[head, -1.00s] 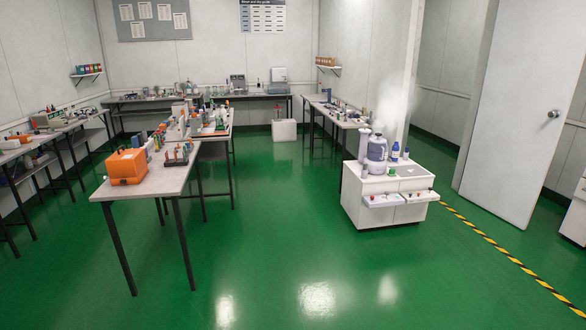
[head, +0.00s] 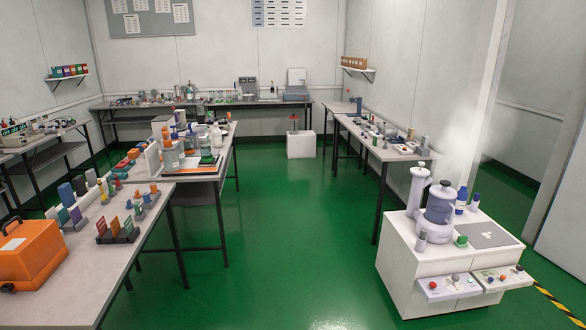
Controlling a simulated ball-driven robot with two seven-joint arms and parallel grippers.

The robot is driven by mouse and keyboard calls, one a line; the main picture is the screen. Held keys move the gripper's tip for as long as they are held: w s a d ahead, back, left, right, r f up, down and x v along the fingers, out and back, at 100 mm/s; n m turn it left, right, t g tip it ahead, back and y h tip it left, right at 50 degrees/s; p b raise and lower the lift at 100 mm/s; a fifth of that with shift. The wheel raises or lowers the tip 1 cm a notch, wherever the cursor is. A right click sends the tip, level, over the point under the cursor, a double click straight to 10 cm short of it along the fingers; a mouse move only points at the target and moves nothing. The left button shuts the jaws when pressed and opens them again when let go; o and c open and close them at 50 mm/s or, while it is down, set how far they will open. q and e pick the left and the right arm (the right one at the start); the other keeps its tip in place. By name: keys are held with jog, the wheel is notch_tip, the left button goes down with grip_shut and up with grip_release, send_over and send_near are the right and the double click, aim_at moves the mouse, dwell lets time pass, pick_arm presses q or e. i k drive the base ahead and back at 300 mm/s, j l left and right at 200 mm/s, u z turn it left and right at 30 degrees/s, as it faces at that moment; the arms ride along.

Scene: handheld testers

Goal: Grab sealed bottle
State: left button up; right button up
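No bottle can be told for sure as the sealed one from here. Two small blue-capped bottles stand on the white cabinet at the right: one nearer the large vessel (head: 461,201) and one beside it (head: 474,203). Several more bottles stand on the middle table, among them an orange-capped one (head: 170,156), a dark green one (head: 206,151) and a white one (head: 216,136). Their caps are too small to judge as sealed. Neither of my grippers is in view.
The white cabinet (head: 408,273) carries a large grey-blue vessel (head: 440,205), with white vapour nearby. An orange case (head: 32,256) sits on the near left table (head: 150,213). Green floor (head: 290,235) is clear between the tables and the cabinet. A white block (head: 301,146) stands farther back.

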aim_at(217, 137)
jog(key=i, duration=2.85)
jog(key=i+u, duration=0.1)
jog(key=i, duration=0.65)
jog(key=i+l+u, duration=0.1)
jog(key=i, duration=0.65)
